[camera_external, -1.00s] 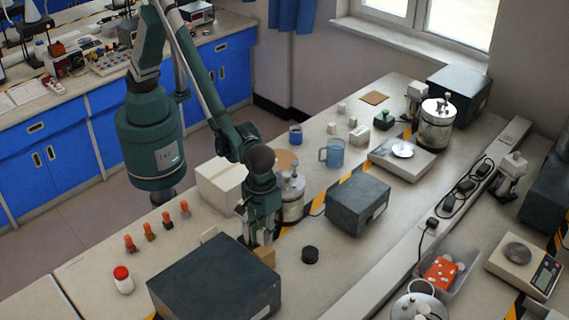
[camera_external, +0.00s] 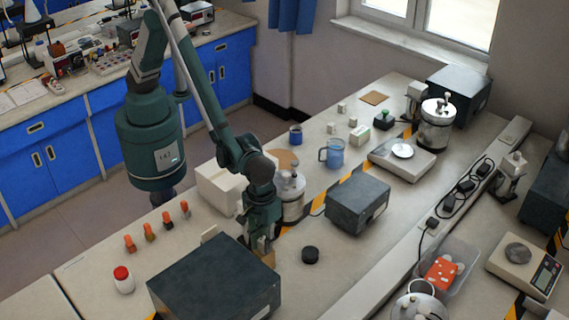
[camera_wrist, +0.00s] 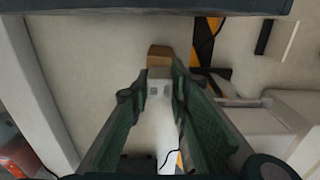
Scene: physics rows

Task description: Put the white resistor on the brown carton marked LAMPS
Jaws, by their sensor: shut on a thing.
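My gripper (camera_external: 262,246) points down behind the dark box on the near bench. In the wrist view its green fingers (camera_wrist: 160,88) are closed around a pale white block with two grey marks, which looks like the white resistor (camera_wrist: 160,92). The fingers hide its sides, and it cannot be made out in the external view. A small brown block, likely the brown carton (camera_wrist: 159,56), lies just beyond the fingertips. It shows partly in the external view (camera_external: 269,258), beside the gripper's tip and behind the dark box. I cannot read its marking or tell whether the resistor touches it.
A large dark box (camera_external: 215,280) stands in front of the gripper. A white box (camera_external: 212,190) and a metal canister (camera_external: 291,200) stand behind it.

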